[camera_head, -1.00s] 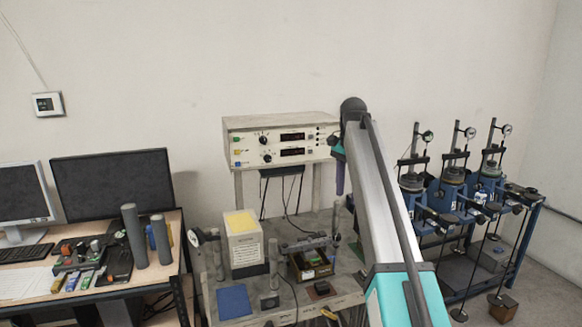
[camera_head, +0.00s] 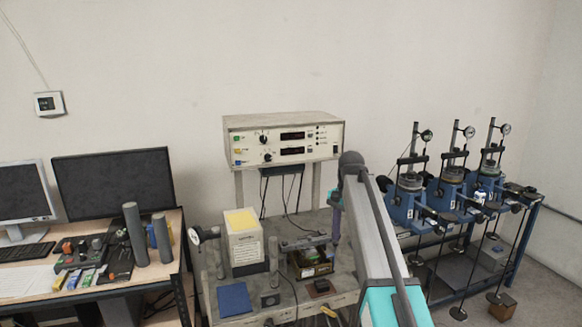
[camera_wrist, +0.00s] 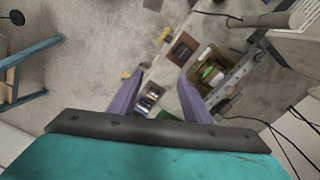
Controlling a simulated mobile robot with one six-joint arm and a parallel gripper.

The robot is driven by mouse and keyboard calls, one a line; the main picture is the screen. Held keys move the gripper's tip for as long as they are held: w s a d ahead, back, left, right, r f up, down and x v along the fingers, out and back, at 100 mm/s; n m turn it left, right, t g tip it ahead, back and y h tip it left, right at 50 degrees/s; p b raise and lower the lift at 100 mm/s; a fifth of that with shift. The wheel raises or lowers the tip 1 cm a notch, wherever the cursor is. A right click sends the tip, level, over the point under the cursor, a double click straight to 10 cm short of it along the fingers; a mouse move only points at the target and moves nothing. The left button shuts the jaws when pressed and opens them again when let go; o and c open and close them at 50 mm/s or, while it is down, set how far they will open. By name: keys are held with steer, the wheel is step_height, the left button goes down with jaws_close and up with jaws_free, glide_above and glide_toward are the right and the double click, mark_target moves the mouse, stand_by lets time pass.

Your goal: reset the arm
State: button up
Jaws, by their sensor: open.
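My arm (camera_head: 385,245) rises from the bottom of the head view, teal low down and grey above, and bends at a dark joint near the instrument box. My gripper (camera_wrist: 157,88) shows in the wrist view as two purple fingers spread apart, with nothing between them that they touch. In the head view a purple finger (camera_head: 336,222) hangs above the right part of the middle bench, partly hidden by the arm. The wrist view looks down past the fingers.
The bench (camera_head: 340,297) holds a white block with a yellow top (camera_head: 242,240), a blue pad (camera_head: 234,300) and an open box (camera_head: 311,264). An instrument box (camera_head: 284,140) stands behind. Blue test stands (camera_head: 405,206) are at right, a desk (camera_head: 120,285) at left.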

steer(key=s+f+n, duration=0.3)
steer(key=s+f, duration=0.3)
steer(key=f, duration=0.7)
steer(key=s+f+n, duration=0.2)
steer(key=s+f, duration=0.5)
steer(key=f, duration=0.5)
steer(key=s+f+n+g+b, duration=0.2)
steer(key=s+f+b, duration=0.5)
steer(key=s+f, duration=1.3)
steer(key=s+f+n+g+b, duration=0.2)
steer(key=s+f+b, duration=0.5)
steer(key=s+f, duration=1.2)
step_height(320, 180, down, 6)
steer(key=shift+s+a+r+g, duration=0.15)
steer(key=shift+s+g, duration=0.2)
steer(key=shift+g, duration=0.55)
